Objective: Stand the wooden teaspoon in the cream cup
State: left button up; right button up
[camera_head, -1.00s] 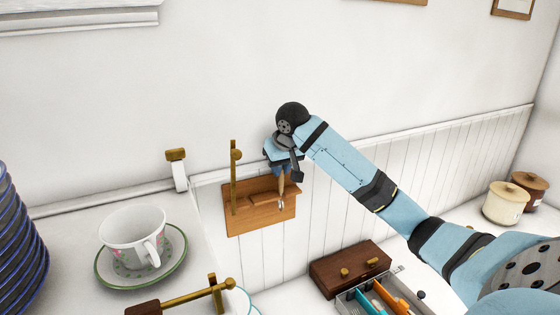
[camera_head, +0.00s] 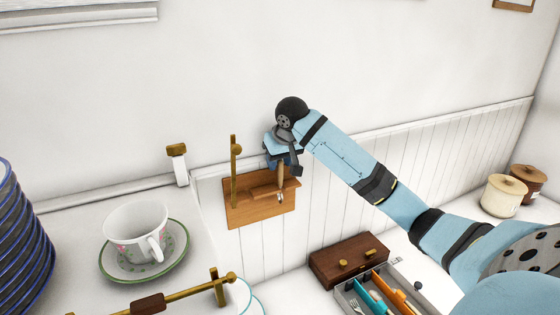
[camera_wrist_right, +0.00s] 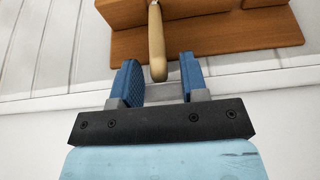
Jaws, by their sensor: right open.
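A utensil with a wooden handle (camera_head: 281,178) stands upright at a wooden wall rack (camera_head: 240,210); I take it for the teaspoon. Its lower end looks metallic and too small to make out. My right gripper (camera_head: 283,165) is at its upper end. In the right wrist view the handle (camera_wrist_right: 157,45) has its end between the open blue fingers of the right gripper (camera_wrist_right: 158,75), with gaps on both sides. A pale cup with a floral pattern (camera_head: 136,222) stands upright on a green-rimmed saucer (camera_head: 112,268) at left. My left gripper is not in view.
A brass rail (camera_head: 190,296) runs in front of the saucer. A stack of blue plates (camera_head: 20,235) stands at far left. A dark wooden box (camera_head: 345,262) and a grey cutlery tray (camera_head: 350,300) lie below the rack. Lidded canisters (camera_head: 503,195) stand at far right.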

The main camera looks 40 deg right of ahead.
jog(key=shift+f+b, duration=0.2)
jog(key=shift+b, duration=0.15)
jog(key=shift+f+b, duration=0.15)
jog(key=shift+b, duration=0.45)
jog(key=v, duration=1.4)
jog(key=shift+a+r, duration=0.2)
jog(key=shift+r, duration=0.05)
jog(key=shift+w, duration=0.1)
